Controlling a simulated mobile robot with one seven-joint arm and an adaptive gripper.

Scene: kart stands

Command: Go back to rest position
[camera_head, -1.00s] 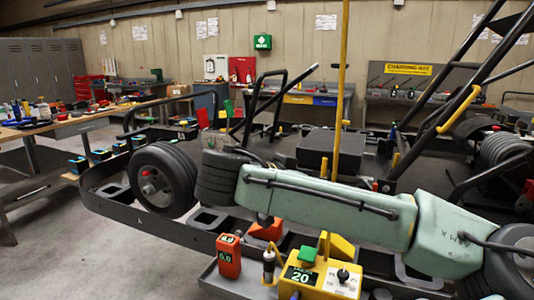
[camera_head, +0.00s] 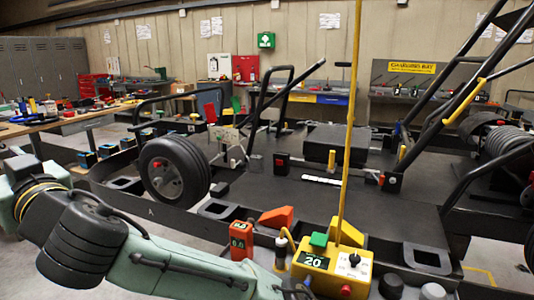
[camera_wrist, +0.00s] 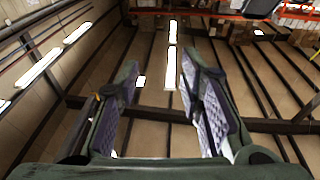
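My gripper (camera_wrist: 160,95) shows in the wrist view, with its two padded fingers apart and nothing between them. It points up toward the ceiling beams and lights. In the head view my pale green arm lies across the lower left, and the gripper itself is not visible there.
A kart chassis with a black wheel (camera_head: 172,170) stands close beyond my arm. A yellow box with a display (camera_head: 330,272), an orange meter (camera_head: 242,240) and an orange wedge (camera_head: 277,218) sit near its front edge. A workbench (camera_head: 85,117) stands at the left.

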